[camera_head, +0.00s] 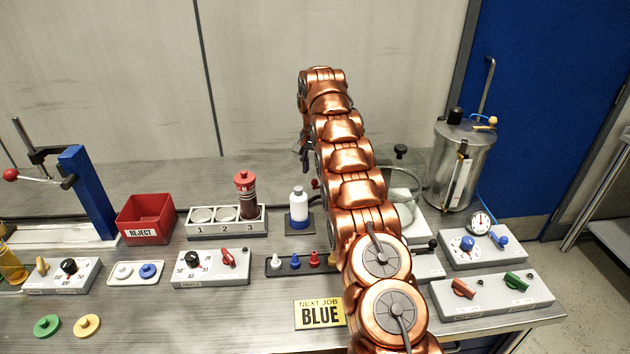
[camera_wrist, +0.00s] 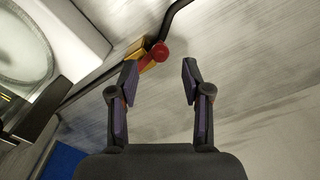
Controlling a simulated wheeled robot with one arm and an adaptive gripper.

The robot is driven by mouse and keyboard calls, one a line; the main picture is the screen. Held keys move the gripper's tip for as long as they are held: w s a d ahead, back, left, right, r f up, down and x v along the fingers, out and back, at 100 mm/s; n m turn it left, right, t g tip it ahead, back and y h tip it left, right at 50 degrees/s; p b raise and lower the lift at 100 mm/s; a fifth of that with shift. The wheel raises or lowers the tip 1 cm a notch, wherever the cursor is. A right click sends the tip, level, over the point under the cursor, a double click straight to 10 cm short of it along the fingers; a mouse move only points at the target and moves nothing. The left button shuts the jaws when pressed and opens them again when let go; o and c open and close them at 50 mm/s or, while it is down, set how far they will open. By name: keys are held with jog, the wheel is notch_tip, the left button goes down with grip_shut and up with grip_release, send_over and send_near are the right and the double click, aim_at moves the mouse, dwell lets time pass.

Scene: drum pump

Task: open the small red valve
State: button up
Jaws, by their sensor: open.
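The small red valve shows in the wrist view as a red lever with a round red knob (camera_wrist: 160,52) on a brass-yellow body (camera_wrist: 138,48), set on a dark pipe (camera_wrist: 175,12). My gripper (camera_wrist: 160,80) is open and empty. The knob lies just beyond the fingertips, between their lines and nearer the left finger; I see no clear contact. In the head view my gripper (camera_head: 305,158) is partly hidden by my arm. A small red spot (camera_head: 315,183) shows below it, beside the arm, and the rest of the valve is hidden there.
A glass vessel (camera_head: 402,185) stands right behind my arm; its round rim also shows in the wrist view (camera_wrist: 50,45). A white bottle (camera_head: 299,207) stands left of the arm. A steel drum (camera_head: 463,165) stands at the right. Control boxes line the bench front.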

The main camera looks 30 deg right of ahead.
aim_at(315, 180)
jog(key=shift+f+p, duration=0.4)
jog(key=shift+f, duration=1.6)
jog(key=shift+c, duration=0.3)
grip_shut()
